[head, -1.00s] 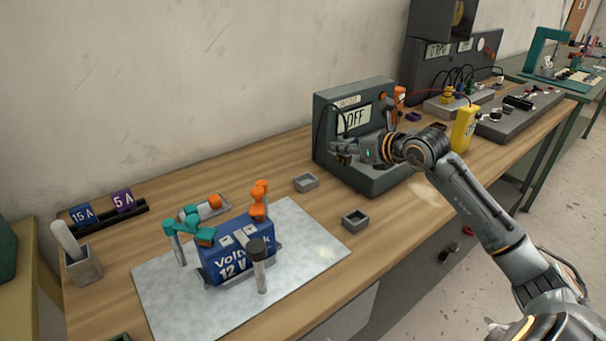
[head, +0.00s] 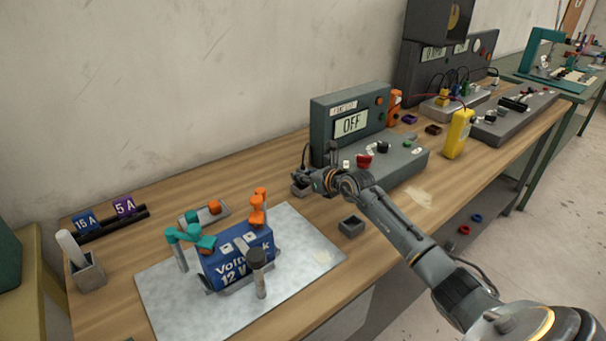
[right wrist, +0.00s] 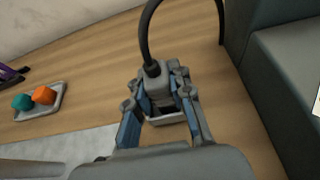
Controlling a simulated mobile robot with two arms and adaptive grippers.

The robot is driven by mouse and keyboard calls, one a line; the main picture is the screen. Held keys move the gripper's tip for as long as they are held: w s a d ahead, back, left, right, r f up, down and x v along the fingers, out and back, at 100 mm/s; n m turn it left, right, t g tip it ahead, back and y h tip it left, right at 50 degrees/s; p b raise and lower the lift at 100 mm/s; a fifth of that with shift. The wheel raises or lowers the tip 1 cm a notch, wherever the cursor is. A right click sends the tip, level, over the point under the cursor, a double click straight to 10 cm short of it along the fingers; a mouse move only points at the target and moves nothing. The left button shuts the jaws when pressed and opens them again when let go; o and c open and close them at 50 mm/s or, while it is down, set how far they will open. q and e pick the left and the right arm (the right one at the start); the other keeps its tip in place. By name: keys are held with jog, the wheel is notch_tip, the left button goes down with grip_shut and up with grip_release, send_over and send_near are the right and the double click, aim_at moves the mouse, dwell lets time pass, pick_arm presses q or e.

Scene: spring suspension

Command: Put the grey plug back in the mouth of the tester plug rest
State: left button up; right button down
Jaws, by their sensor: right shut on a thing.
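My right gripper (head: 303,178) is shut on the grey plug (right wrist: 157,84), whose black cable (right wrist: 145,35) arches up from its top in the right wrist view. A small open grey holder (head: 299,191), which looks like the plug rest, lies at the gripper, partly hidden by it. In the right wrist view its pale rim (right wrist: 164,120) shows just below the plug, between my fingers. I cannot tell whether the plug's lower end is inside its mouth. My left gripper is not in view.
The tester (head: 392,160), reading OFF, stands right of the gripper. A second grey holder (head: 351,228) lies nearer the front edge. The blue battery (head: 238,258) stands on a metal mat (head: 180,312). A tray with teal and orange pieces (right wrist: 62,100) is to the left.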

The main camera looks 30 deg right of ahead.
jog(key=shift+f, duration=0.2)
jog(key=c, duration=1.2)
grip_release()
jog(key=shift+r, duration=0.1)
jog(key=v, duration=1)
jog(key=shift+s, duration=0.3)
jog(key=shift+b+v, duration=0.3)
jog(key=shift+v, duration=0.5)
